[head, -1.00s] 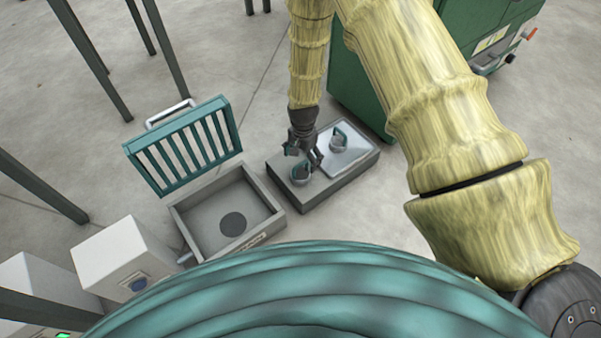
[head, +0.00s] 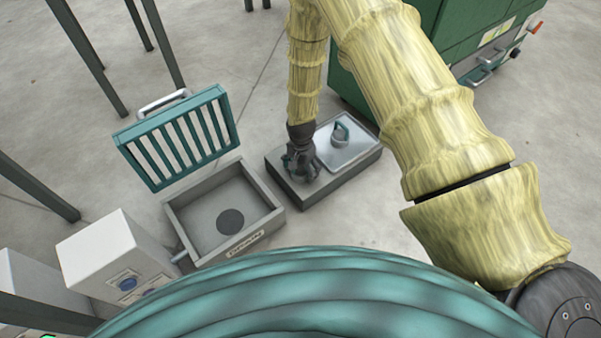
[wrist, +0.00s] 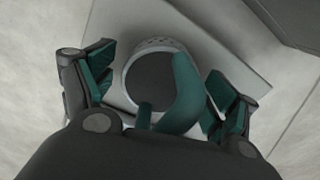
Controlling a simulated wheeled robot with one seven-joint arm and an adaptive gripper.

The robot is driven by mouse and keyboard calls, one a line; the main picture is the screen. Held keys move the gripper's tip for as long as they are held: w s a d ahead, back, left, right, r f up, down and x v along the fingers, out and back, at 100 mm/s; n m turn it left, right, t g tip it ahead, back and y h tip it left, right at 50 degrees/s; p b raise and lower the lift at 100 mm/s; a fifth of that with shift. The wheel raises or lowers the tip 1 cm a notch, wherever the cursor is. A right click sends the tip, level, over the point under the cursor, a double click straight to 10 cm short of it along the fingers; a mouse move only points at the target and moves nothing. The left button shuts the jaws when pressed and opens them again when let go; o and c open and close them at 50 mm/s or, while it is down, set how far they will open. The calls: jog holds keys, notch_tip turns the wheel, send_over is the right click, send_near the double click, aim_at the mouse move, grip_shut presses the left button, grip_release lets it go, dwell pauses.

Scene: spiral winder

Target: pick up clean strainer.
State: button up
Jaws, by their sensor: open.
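A round strainer with a pale rim, a dark disc inside and a teal handle (wrist: 182,95) sits on a grey surface in the wrist view. My gripper (wrist: 160,101) is open, with one finger on each side of this strainer. In the head view my gripper (head: 302,172) is low over the left half of a grey stand (head: 335,188) and mostly hides that strainer. A second strainer (head: 341,134) with a teal handle rests on the bright metal tray (head: 356,150) on the stand's right half. I cannot tell from its looks which one is clean.
Left of the stand is an open grey basin (head: 185,212) with a dark round drain; a teal slatted lid (head: 180,140) stands raised behind it. A green machine (head: 420,75) is behind at the right. White boxes (head: 98,255) stand at lower left.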

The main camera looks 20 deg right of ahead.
jog(key=c, duration=1.1)
jog(key=shift+c, duration=0.2)
jog(key=shift+r, duration=0.1)
